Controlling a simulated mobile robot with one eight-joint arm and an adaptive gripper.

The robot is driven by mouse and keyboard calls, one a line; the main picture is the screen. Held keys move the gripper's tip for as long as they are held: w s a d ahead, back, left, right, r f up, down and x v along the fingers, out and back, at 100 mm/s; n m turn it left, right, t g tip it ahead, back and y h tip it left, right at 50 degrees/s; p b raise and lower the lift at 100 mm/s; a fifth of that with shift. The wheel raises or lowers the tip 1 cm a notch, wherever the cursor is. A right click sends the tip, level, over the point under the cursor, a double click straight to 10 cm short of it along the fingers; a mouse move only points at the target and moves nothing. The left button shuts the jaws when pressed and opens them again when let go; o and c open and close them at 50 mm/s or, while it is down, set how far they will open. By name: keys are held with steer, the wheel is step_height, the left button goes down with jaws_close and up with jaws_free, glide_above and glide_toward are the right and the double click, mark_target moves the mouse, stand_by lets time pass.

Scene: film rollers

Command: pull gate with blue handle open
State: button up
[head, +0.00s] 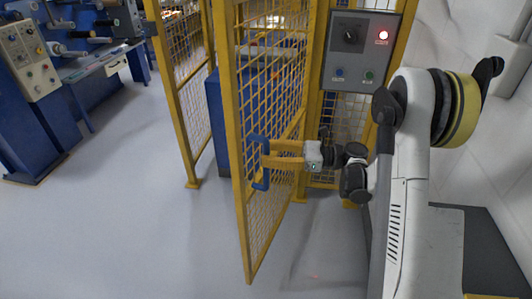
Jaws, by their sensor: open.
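The yellow mesh gate (240,215) stands swung out from the fence towards me, hinged at its right side. A gap shows between its free edge and the yellow fence post on the left. The blue handle (261,182) is a bracket on the gate's free-edge upright. My gripper (266,153) reaches in from the right, and its two tan fingers are spread apart at the handle. The fingertips overlap the handle in this view; I cannot tell whether they touch it.
A grey control box (360,50) with a lit red lamp hangs right of the gate. A fixed yellow mesh panel (187,75) stands at left. A blue machine (216,125) shows behind the gate. Grey floor (130,220) is clear left of the gate.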

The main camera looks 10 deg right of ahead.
steer(key=v, duration=0.7)
steer(key=shift+d, duration=0.2)
steer(key=shift+s+a, duration=0.1)
